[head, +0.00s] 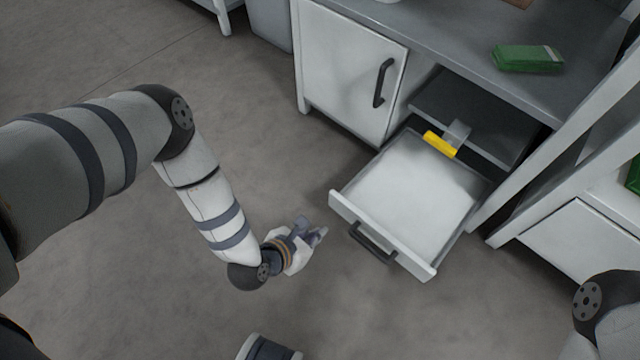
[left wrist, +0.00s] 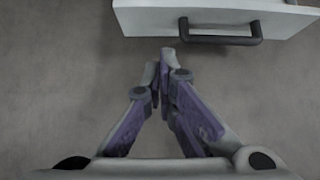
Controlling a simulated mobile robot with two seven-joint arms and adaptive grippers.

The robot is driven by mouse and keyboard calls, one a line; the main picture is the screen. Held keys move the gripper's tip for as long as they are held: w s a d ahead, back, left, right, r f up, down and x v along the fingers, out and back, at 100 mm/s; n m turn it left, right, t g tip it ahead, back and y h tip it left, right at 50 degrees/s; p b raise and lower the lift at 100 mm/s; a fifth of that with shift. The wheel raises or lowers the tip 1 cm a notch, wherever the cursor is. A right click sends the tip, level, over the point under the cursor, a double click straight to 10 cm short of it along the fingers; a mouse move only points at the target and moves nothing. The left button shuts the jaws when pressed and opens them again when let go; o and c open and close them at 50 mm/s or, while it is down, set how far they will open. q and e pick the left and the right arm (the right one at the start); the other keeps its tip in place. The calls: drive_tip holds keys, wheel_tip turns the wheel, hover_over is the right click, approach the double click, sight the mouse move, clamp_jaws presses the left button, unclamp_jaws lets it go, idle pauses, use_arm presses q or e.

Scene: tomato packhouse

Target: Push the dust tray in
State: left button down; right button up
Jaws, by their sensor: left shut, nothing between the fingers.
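The dust tray (head: 410,190) is a white drawer pulled well out of the bench, with a dark bar handle (head: 373,243) on its front. A yellow piece (head: 440,143) shows at the back of the tray. My left gripper (head: 322,234) is shut and empty, to the left of the tray front and apart from it. In the left wrist view the closed fingertips (left wrist: 166,52) point toward the white tray front (left wrist: 150,17), just below and left of its handle (left wrist: 220,38). My right gripper is out of view; only part of that arm shows at lower right.
The bench (head: 440,40) has a closed cabinet door (head: 350,75) left of the tray, and a green stack (head: 528,58) on top. A slanted white post (head: 560,135) and another white unit (head: 580,245) stand close to the tray's right.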

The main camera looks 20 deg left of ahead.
sight(348, 214)
use_arm(q)
drive_tip(key=shift+w+d+f+b, duration=0.5)
drive_tip(key=shift+w+f, duration=0.3)
drive_tip(key=shift+w, duration=0.55)
drive_tip(key=shift+w+d+f+b, duration=0.55)
drive_tip(key=shift+w+f, duration=0.3)
drive_tip(key=shift+w, duration=0.55)
drive_tip(key=shift+w+d+f+b, duration=0.35)
drive_tip(key=shift+w+f+b, duration=0.35)
drive_tip(key=shift+w, duration=0.65)
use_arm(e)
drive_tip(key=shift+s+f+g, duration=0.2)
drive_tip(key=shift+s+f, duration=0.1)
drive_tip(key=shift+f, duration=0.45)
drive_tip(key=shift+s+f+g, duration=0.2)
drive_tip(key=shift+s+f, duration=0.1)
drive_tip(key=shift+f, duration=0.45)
use_arm(q)
drive_tip(key=shift+f, duration=0.15)
